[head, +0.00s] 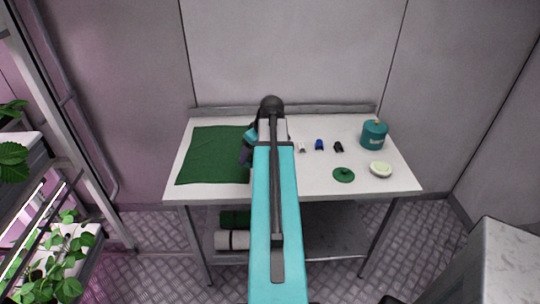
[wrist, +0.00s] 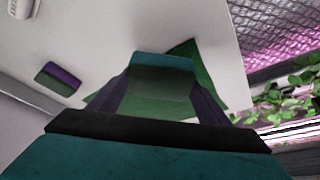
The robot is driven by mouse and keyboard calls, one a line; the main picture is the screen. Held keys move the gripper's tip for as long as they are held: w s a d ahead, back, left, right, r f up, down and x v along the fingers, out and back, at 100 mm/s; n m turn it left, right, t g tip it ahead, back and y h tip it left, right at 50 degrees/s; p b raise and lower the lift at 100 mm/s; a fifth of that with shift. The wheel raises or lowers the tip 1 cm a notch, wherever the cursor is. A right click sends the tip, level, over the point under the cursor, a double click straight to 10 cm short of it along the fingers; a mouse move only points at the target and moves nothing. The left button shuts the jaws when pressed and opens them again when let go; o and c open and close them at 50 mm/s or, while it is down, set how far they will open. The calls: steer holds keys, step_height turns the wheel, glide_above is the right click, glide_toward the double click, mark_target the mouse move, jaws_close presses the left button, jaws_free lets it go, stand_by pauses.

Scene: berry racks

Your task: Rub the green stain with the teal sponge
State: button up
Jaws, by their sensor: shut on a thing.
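My gripper (wrist: 163,80) is shut on the teal sponge (wrist: 164,62), which shows a teal band and a greenish face between the dark fingers in the wrist view. In the head view, my arm hides most of the gripper, which is over the white table near the green mat's right edge. The sponge cannot be made out clearly there. A round dark-green patch (head: 343,175), apparently the green stain, lies on the right half of the table, well to the right of my gripper. A small darker spot shows on it.
The green mat (head: 208,155) covers the table's left part. White, blue (head: 319,145) and black (head: 338,147) small items stand behind the patch. A pale round dish (head: 381,169) and teal canister (head: 374,135) are to its right. A purple-and-green block (wrist: 59,77) shows in the wrist view.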

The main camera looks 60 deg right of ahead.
steer(key=w+a+r+n, duration=0.1)
steer(key=w+a+r, duration=0.2)
steer(key=w+a, duration=0.75)
steer(key=w+a+r, duration=0.4)
steer(key=w+a, duration=0.3)
steer(key=a, duration=0.7)
steer(key=w+a+r, duration=0.1)
steer(key=a+r, duration=0.1)
steer(key=a, duration=0.7)
steer(key=w+a+r, duration=0.2)
steer(key=a, duration=0.7)
steer(key=w+a+r, duration=0.2)
steer(key=a, duration=0.6)
steer(key=shift+a+r+n+y, duration=0.3)
steer(key=shift+a, duration=0.1)
steer(key=shift+w+d, duration=0.1)
steer(key=shift+d, duration=0.05)
